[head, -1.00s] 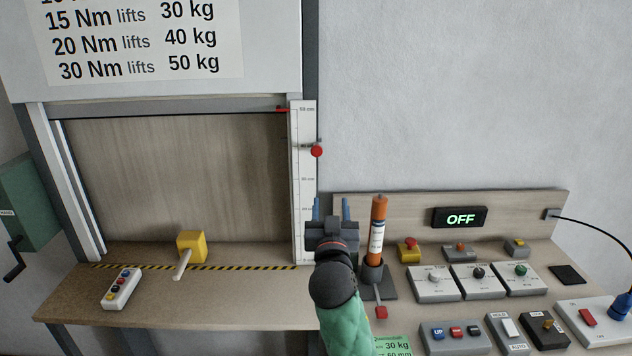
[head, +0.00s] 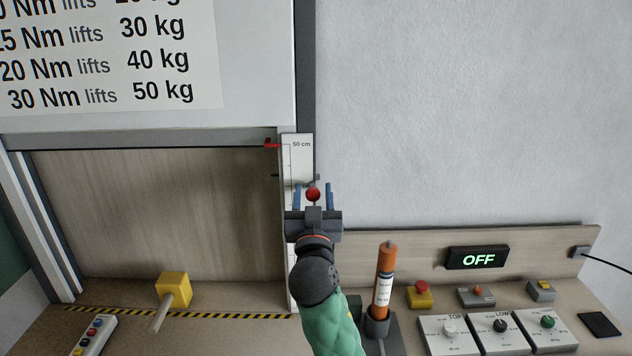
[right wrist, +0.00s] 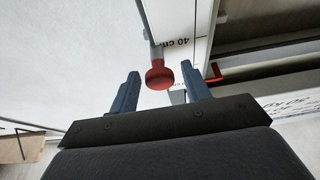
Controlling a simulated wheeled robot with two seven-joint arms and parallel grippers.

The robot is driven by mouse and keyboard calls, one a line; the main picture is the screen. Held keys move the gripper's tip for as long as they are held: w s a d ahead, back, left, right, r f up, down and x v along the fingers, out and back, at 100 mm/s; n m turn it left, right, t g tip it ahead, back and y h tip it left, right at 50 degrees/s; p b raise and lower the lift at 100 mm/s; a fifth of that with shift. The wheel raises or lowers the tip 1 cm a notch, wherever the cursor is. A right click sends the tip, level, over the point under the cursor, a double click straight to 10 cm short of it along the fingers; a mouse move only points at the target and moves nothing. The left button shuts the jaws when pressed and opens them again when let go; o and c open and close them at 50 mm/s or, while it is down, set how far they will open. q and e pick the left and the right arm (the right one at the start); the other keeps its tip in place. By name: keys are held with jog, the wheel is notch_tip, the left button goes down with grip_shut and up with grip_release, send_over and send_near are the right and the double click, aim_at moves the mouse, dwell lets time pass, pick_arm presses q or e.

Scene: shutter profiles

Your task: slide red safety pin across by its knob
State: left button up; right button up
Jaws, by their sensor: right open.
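The safety pin's red round knob (head: 313,194) sits at the right edge of the shutter frame, beside the white centimetre scale (head: 297,160). My right gripper (head: 313,196) is open, with its two blue fingers on either side of the knob in the head view. In the right wrist view the red knob (right wrist: 159,75) hangs on a grey rod, in the gap between the open fingertips (right wrist: 160,82). I cannot tell whether either finger touches it. My left gripper is not in view.
A red pointer (head: 271,145) stands at the top of the scale. An orange cylinder (head: 384,280) stands upright right of my arm. A yellow block with a handle (head: 173,290) is on the bench, and switch boxes (head: 450,335) line the right side.

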jog(key=shift+w, duration=0.35)
jog(key=shift+s, duration=0.15)
grip_shut()
jog(key=d, duration=0.4)
jog(key=shift+c, duration=1.8)
grip_release()
jog(key=shift+d, duration=0.1)
jog(key=o, duration=0.4)
jog(key=shift+d, duration=0.2)
jog(key=shift+c, duration=0.2)
